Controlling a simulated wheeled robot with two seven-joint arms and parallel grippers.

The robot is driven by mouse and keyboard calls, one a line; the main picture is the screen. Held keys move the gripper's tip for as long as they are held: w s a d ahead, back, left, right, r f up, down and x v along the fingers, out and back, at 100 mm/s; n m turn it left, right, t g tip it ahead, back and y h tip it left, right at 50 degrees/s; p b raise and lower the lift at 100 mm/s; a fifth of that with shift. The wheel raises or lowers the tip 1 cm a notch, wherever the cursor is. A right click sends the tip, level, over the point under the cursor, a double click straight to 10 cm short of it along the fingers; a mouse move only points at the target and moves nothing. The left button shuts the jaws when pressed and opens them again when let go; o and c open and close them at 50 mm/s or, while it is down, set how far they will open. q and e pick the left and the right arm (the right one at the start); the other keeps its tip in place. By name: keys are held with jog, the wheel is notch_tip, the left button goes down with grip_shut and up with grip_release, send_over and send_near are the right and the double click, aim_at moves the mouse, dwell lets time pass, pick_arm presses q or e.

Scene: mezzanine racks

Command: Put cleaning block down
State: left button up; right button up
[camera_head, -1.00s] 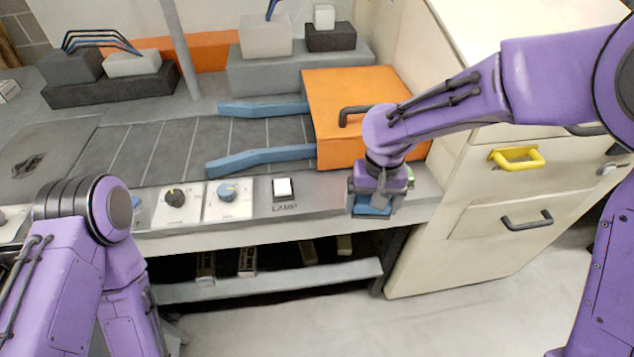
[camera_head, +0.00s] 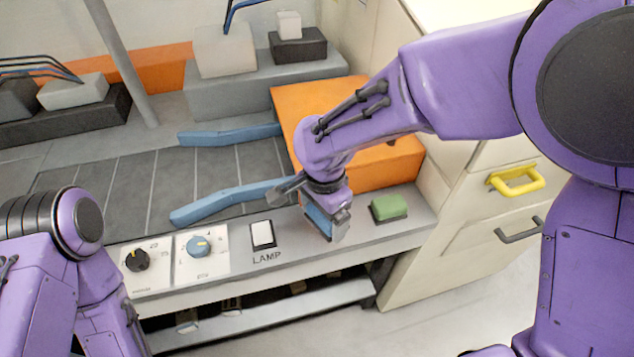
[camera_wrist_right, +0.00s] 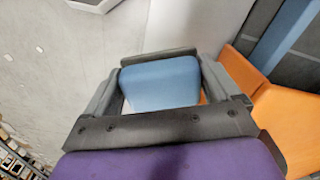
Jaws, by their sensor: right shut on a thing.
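A blue block, the cleaning block (camera_head: 317,220), is held in my right gripper (camera_head: 328,222) at the front strip of the bench, just right of the lamp switch. In the right wrist view the blue block (camera_wrist_right: 160,84) sits between the two grey fingers of the right gripper (camera_wrist_right: 160,95). The gripper is shut on it. I cannot tell whether the block touches the bench (camera_head: 375,236). My left arm shows at the lower left, but its gripper is not in view.
A green block (camera_head: 390,206) on a dark base sits right of the gripper. The white lamp switch (camera_head: 262,234) and two knob panels (camera_head: 201,251) lie left. An orange box (camera_head: 385,165) stands behind, with blue rails (camera_head: 230,200) beside it. A drawer with a yellow handle (camera_head: 516,181) is at right.

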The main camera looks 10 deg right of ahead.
jog(key=w+f, duration=0.1)
jog(key=d+f, duration=0.1)
jog(key=w+d+f, duration=0.1)
jog(key=shift+w+f, duration=0.3)
jog(key=shift+f, duration=0.1)
jog(key=f, duration=0.3)
jog(key=shift+w+f+p, duration=0.2)
jog(key=shift+f+p, duration=0.05)
jog(key=shift+p, duration=0.1)
jog(key=shift+s+d+f, duration=0.1)
jog(key=shift+s, duration=0.05)
jog(key=o, duration=0.9)
jog(key=shift+c, duration=0.2)
notch_tip(320, 180, up, 12)
jog(key=shift+r, duration=0.2)
